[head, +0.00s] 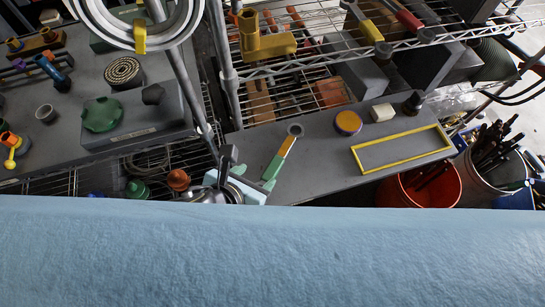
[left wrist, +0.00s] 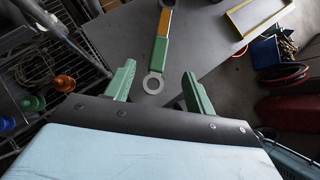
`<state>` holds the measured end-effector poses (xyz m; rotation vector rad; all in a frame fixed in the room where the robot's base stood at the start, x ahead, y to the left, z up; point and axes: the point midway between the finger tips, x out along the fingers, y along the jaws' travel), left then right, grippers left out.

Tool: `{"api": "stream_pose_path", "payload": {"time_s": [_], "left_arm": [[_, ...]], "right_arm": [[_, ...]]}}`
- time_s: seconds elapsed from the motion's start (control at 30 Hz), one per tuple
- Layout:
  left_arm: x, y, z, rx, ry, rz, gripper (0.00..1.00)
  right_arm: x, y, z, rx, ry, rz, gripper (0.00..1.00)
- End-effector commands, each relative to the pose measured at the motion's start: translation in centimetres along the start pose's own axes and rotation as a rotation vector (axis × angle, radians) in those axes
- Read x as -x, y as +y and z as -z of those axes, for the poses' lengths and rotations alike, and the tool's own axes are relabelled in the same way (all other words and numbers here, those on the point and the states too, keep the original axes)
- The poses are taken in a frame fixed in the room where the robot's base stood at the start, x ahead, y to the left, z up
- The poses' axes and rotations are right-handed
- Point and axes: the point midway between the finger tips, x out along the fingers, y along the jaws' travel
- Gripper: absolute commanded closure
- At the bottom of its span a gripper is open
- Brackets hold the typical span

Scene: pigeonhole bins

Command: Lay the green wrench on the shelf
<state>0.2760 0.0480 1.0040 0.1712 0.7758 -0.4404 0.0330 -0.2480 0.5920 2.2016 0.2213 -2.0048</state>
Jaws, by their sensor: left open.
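The green wrench (head: 281,158) has a green and yellow-orange handle and metal ring ends. It lies over the grey shelf board (head: 325,170), near the board's left edge. In the left wrist view the wrench (left wrist: 160,50) points away from me, its near ring end just ahead of the gap between my fingers. My left gripper (head: 262,186) is open, with pale green fingers; in the left wrist view the gripper (left wrist: 160,90) has both fingers apart with nothing gripped between them. Whether a finger touches the wrench cannot be told. My right gripper is not in view.
A yellow rectangular frame (head: 402,150) lies on the board's right part. An orange-yellow disc (head: 348,122) and a white block (head: 382,112) stand behind. A grey case (head: 135,115) is at left. A red bucket (head: 425,188) stands right. A wire rack (head: 310,50) is above.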

Motion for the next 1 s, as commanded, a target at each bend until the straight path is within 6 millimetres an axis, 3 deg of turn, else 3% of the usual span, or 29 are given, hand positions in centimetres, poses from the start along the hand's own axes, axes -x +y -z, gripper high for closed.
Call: {"api": "stream_pose_path", "payload": {"time_s": [0.13, 0.4, 0.67, 1.0], "left_arm": [[-1.6, -0.1, 0.0, -0.021, -0.004, 0.000, 0.45], [-6.5, -0.1, 0.1, -0.017, -0.003, -0.001, 0.45], [-8.4, -0.1, 0.0, -0.015, -0.002, 0.000, 0.45], [-12.7, -0.2, 0.0, -0.015, -0.002, 0.000, 0.45]], "right_arm": [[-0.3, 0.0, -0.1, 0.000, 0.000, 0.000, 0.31], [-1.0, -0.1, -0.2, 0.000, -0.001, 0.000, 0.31], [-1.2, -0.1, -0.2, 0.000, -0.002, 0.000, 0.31], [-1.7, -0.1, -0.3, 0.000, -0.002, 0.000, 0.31]]}}
